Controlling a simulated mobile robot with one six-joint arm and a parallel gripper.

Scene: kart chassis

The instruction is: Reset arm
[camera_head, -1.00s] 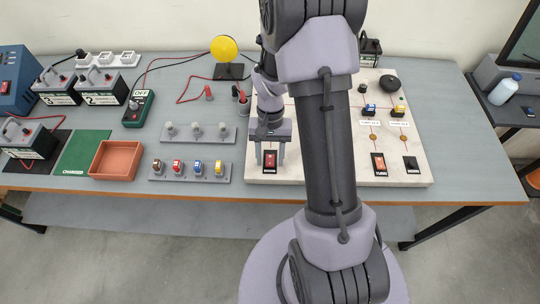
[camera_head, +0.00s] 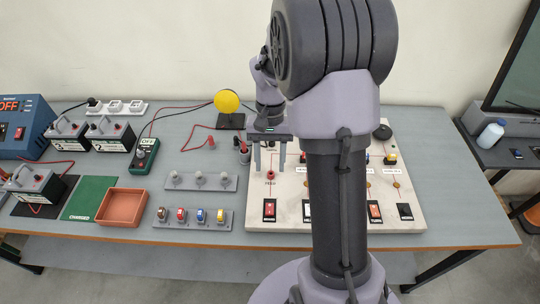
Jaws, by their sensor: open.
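My gripper (camera_head: 270,160) is raised over the left part of the white kart chassis board (camera_head: 285,238). Its two fingers point down and stand apart with nothing between them. A red socket and a red rocker switch (camera_head: 269,209) show on the board below it. My arm crosses the middle of the view and hides much of the board's centre.
Left of the board are a grey rack with several coloured fuses (camera_head: 200,222), an orange tray (camera_head: 122,207), a green mat (camera_head: 88,200), batteries (camera_head: 110,134) and a green meter (camera_head: 146,153). A yellow ball lamp (camera_head: 227,101) stands behind. Bare tabletop shows along the right (camera_head: 450,190).

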